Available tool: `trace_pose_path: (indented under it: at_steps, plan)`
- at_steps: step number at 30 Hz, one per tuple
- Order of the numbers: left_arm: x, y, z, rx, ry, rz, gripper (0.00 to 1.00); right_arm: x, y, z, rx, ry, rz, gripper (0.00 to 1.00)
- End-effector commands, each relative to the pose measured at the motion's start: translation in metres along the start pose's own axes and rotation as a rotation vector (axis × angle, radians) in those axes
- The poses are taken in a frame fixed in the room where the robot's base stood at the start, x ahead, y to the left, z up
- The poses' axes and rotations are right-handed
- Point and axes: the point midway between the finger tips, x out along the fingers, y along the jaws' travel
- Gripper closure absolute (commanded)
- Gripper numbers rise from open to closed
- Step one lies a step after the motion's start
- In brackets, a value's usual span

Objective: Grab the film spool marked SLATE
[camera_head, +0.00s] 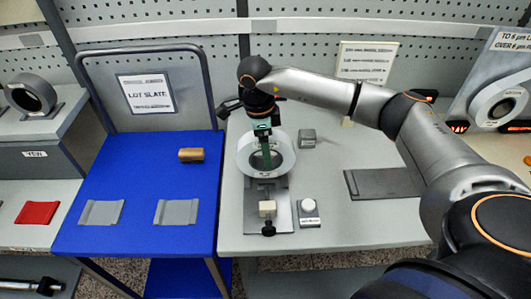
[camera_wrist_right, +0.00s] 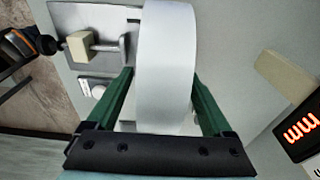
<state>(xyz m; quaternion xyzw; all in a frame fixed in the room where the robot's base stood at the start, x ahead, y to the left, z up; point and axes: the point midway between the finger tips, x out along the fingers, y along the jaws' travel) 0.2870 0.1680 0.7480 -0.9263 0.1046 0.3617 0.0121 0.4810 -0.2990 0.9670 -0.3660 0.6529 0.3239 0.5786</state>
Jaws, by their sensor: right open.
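A white ring-shaped spool (camera_head: 285,150) stands on a grey fixture (camera_head: 283,212) on the grey bench; I cannot read a name on it. My right gripper (camera_head: 266,160) reaches down over it from above. In the right wrist view the spool's pale rim (camera_wrist_right: 168,60) lies between the two green fingers of the right gripper (camera_wrist_right: 161,75), which are open on either side of it. A gap shows at least on the left finger's side. A sign reading LOT SLATE (camera_head: 147,94) hangs on the blue cart's frame. My left gripper is not in view.
A clamp block (camera_head: 267,208) and white button (camera_head: 308,205) are close to the spool. A dark ring (camera_head: 32,93) stands far left. A lit machine (camera_head: 497,105) stands at right.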

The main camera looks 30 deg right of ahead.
Motion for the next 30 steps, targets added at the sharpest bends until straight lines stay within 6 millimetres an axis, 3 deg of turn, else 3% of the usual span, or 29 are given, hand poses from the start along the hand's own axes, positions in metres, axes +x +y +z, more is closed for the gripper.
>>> trace_pose_path:
  at_steps: [2, 5, 25, 30]
  plan:
    - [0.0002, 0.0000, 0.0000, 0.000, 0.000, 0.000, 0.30, -0.0001, -0.0002, -0.0002, 0.001, 0.000, 0.000, 0.15]
    - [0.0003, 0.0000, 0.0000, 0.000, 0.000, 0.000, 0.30, -0.0003, -0.0002, -0.0002, 0.001, 0.000, 0.000, 0.25]
    - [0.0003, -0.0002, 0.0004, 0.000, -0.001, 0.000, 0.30, -0.0008, -0.0002, -0.0001, 0.001, 0.000, 0.000, 1.00]
    - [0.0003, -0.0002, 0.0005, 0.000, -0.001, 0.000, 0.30, -0.0008, -0.0002, 0.0000, 0.000, 0.000, 0.000, 1.00]
